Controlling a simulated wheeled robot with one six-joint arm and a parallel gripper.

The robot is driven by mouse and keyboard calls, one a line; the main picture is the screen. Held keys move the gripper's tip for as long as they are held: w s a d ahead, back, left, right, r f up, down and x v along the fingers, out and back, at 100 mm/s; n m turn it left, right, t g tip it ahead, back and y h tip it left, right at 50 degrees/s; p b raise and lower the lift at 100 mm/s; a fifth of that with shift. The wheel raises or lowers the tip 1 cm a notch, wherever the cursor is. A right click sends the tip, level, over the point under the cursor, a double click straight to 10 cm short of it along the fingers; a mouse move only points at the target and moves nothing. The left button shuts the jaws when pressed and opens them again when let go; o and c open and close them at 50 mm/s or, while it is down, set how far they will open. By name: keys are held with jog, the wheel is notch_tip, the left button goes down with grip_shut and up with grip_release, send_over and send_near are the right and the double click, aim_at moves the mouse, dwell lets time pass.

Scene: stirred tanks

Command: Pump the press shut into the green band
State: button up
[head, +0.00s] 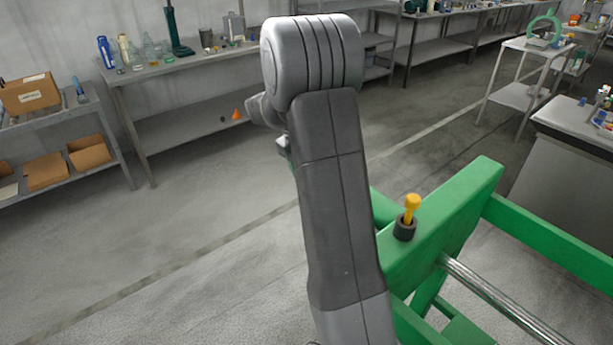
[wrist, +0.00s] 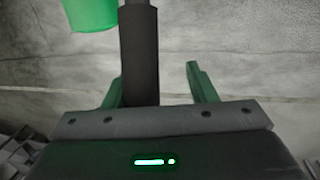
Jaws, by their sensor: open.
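The green press (head: 440,230) stands at the right in the head view, its frame partly hidden behind my arm. A yellow knob (head: 411,207) sits in a dark collar (head: 405,229) on its top, and a steel rod (head: 500,297) runs from its side. In the wrist view my gripper (wrist: 156,78) is open, with two green fingers. A dark round bar (wrist: 139,50) reaches down between them, closer to the left finger; I cannot tell whether it touches. A green piece (wrist: 90,14) shows at the upper left. No gauge or green band is visible.
Steel benches with bottles (head: 150,65) line the back wall. A shelf with cardboard boxes (head: 88,152) stands at the left, and a trolley (head: 520,90) and a grey counter (head: 570,150) at the right. The floor (head: 200,220) left of my arm is clear.

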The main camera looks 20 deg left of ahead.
notch_tip(320, 180, up, 8)
jog(key=s+a, duration=0.1)
jog(key=a, duration=0.1)
jog(key=shift+d, duration=0.15)
jog(key=s+d+r+p, duration=0.1)
jog(key=s+r+p, duration=0.2)
jog(key=r+p, duration=0.2)
jog(key=s+d+r+p, duration=0.2)
jog(key=r+p, duration=0.3)
jog(key=r, duration=0.4)
jog(key=shift+s+d, duration=0.3)
jog(key=shift+s, duration=0.1)
dwell(0.8)
jog(key=shift+r, duration=0.15)
